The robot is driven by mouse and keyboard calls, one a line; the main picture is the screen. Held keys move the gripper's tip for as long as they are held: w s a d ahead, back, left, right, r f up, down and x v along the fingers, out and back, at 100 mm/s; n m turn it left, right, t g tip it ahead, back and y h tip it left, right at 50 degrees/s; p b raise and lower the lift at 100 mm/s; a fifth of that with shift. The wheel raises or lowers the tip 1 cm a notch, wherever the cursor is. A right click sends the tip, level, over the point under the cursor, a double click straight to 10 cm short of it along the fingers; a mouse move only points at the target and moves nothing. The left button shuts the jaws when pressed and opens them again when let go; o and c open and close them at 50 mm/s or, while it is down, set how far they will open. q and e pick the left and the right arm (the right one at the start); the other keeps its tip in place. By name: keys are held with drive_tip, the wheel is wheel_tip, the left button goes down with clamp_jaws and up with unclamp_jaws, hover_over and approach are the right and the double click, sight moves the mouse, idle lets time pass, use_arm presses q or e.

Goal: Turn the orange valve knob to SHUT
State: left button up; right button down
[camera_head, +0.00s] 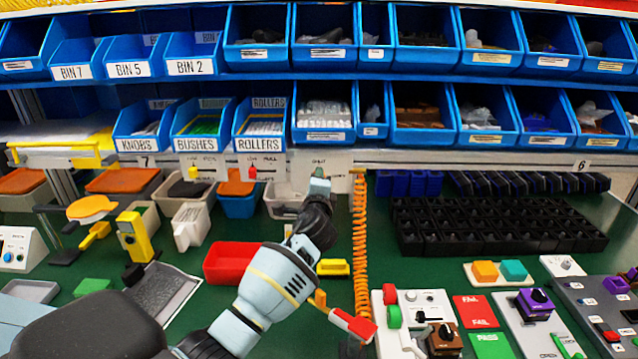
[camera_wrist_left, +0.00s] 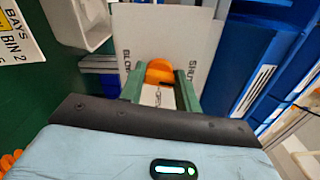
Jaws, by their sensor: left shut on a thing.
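The orange valve knob (camera_wrist_left: 159,70) shows between the two green fingers of my left gripper (camera_wrist_left: 160,84) in the left wrist view. The fingers are shut on its sides. Behind it is a white panel (camera_wrist_left: 203,32) with the word SHUT on the right and a partly covered word starting BLO on the left. In the head view my left gripper (camera_head: 319,184) is at a pale panel (camera_head: 338,164) on the shelf front, and it hides the knob. The knob's pointing direction is hard to tell. My right gripper is not in view.
Blue bins (camera_head: 325,112) line the shelves above my gripper. An orange coiled hose (camera_head: 360,240) hangs just right of my left arm. A red tray (camera_head: 231,263) lies on the green bench to its left. A black rack (camera_head: 495,228) stands at the right.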

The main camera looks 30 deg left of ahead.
use_arm(q)
drive_tip(key=shift+f+n, duration=0.1)
drive_tip(key=shift+n, duration=0.9)
drive_tip(key=o, duration=1)
drive_tip(key=v, duration=0.8)
drive_tip(key=shift+w, duration=0.1)
